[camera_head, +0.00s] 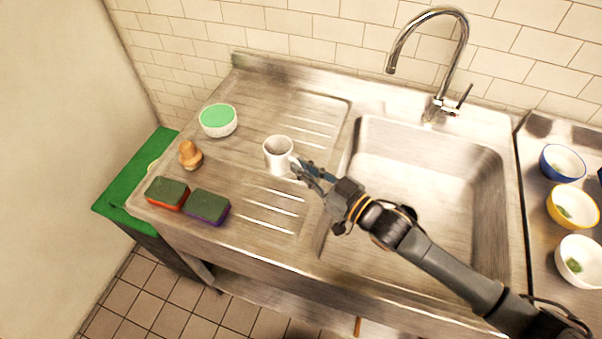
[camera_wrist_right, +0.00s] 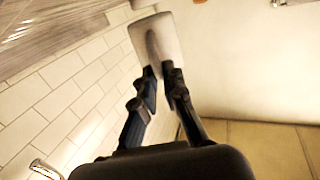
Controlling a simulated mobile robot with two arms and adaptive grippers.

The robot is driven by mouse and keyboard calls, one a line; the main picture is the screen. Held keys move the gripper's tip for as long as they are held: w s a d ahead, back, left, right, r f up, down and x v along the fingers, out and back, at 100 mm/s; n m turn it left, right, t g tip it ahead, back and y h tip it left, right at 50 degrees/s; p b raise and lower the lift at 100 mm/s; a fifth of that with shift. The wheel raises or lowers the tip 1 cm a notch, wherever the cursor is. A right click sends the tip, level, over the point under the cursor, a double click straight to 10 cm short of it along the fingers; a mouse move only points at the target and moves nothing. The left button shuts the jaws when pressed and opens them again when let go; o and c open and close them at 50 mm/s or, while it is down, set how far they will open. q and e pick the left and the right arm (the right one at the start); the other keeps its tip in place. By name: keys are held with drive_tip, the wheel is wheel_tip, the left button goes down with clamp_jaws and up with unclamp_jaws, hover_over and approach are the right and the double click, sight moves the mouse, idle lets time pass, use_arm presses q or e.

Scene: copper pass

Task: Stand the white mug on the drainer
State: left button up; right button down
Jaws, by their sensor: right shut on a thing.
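The white mug (camera_head: 277,156) is upright over the ridged steel drainer (camera_head: 268,221), left of the sink basin. My right gripper (camera_head: 302,169) comes from the lower right and is shut on the mug at its right side, where the handle is. In the right wrist view the mug (camera_wrist_right: 157,38) sits at the tips of the two fingers of the gripper (camera_wrist_right: 160,72). I cannot tell whether the mug's base touches the drainer. My left gripper is not in view.
A bowl with a green inside (camera_head: 218,121), a wooden-topped brush (camera_head: 190,154) and two sponges, one red-orange (camera_head: 168,193) and one purple (camera_head: 207,206), lie left of the mug. The sink basin (camera_head: 425,190) and tap (camera_head: 440,105) are to the right. Several bowls stand far right.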

drive_tip(key=shift+w+a+f, duration=0.2)
drive_tip(key=shift+w+f, duration=0.1)
drive_tip(key=shift+w+a+f, duration=0.2)
drive_tip(key=shift+w+f, duration=0.15)
drive_tip(key=shift+f, duration=1.65)
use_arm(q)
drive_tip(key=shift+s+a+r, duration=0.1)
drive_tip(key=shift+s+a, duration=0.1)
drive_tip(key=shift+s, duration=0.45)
use_arm(e)
drive_tip(key=shift+f, duration=0.15)
drive_tip(key=c, duration=1.4)
unclamp_jaws()
drive_tip(key=shift+c, duration=0.2)
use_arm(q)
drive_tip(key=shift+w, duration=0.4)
